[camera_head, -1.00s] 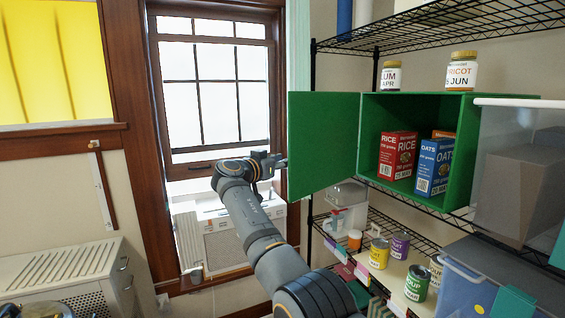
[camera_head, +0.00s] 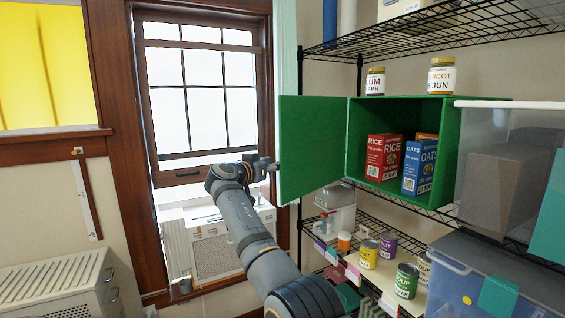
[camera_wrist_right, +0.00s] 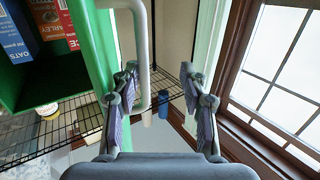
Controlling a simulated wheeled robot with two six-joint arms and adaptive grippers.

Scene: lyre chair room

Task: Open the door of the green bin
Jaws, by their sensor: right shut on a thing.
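The green bin (camera_head: 453,150) stands on the wire shelf at the right with its front open. Its green door (camera_head: 312,148) is swung out to the left, well away from the opening, and also shows edge-on in the wrist view (camera_wrist_right: 92,50). A pale bar handle (camera_wrist_right: 144,50) stands off the door's outer face in the wrist view. My right gripper (camera_head: 268,165) is at the door's free left edge, its fingers (camera_wrist_right: 160,100) on either side of the handle and shut on it. My left gripper is not in view.
A red rice box (camera_head: 384,157) and a blue oats box (camera_head: 420,167) stand inside the bin. Jars (camera_head: 440,76) stand on top. A clear container (camera_head: 500,160) is close at the right. The window (camera_head: 205,90) is behind my right arm. Cans (camera_head: 407,281) stand on the lower shelf.

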